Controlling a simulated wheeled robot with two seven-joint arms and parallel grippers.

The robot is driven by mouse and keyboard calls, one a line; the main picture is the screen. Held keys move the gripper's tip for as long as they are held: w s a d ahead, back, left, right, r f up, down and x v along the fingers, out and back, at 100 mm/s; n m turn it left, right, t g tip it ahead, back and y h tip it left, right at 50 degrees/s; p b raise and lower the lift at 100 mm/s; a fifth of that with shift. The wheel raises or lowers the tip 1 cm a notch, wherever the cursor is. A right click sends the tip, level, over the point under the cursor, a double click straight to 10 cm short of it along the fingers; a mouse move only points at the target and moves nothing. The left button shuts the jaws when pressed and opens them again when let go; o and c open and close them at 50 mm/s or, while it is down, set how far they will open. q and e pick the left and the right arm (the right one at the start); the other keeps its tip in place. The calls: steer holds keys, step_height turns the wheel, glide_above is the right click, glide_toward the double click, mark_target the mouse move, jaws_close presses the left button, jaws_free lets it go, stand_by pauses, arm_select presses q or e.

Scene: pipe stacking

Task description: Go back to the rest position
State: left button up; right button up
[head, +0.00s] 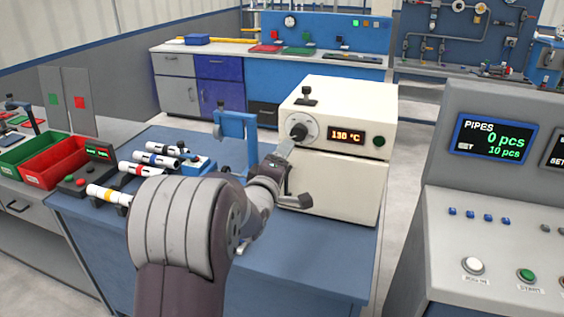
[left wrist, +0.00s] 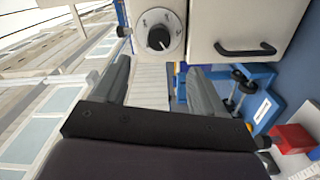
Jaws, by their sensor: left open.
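My left gripper (head: 284,150) is in front of the cream oven (head: 345,120), close below its round dial (head: 299,131). In the left wrist view the two fingers (left wrist: 158,68) are spread apart with nothing between them. The dial's black knob (left wrist: 158,39) shows beyond the fingertips, with a gap that appears to separate them. The oven display reads 130 °C. My left arm covers part of the blue table and the lower left of the oven. My right gripper is not in view.
White pipes with coloured bands (head: 150,158) lie on holders on the blue table (head: 315,260). A blue stand (head: 236,130) is left of the oven. Red (head: 52,165) and green (head: 22,150) bins stand farther left. A grey console (head: 450,240) showing "PIPES 0 pcs" stands right.

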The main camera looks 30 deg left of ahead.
arm_select(q)
steer(key=s+d+f+m+g+h+p, duration=0.1)
steer(key=s+d+f+m+g+p, duration=0.1)
steer(key=s+f+m+g, duration=0.4)
steer(key=s+d+f+m+g+h+p, duration=0.1)
steer(key=s+d+f+m+g, duration=0.25)
steer(key=f, duration=0.35)
steer(key=s+d+r+m+g+h+p, duration=0.2)
steer(key=s+d+m+g+p, duration=0.4)
steer(key=s+d, duration=0.7)
steer(key=shift+s+r+m+g+p, duration=0.4)
steer(key=shift+r+m, duration=0.2)
steer(key=shift+m, duration=0.65)
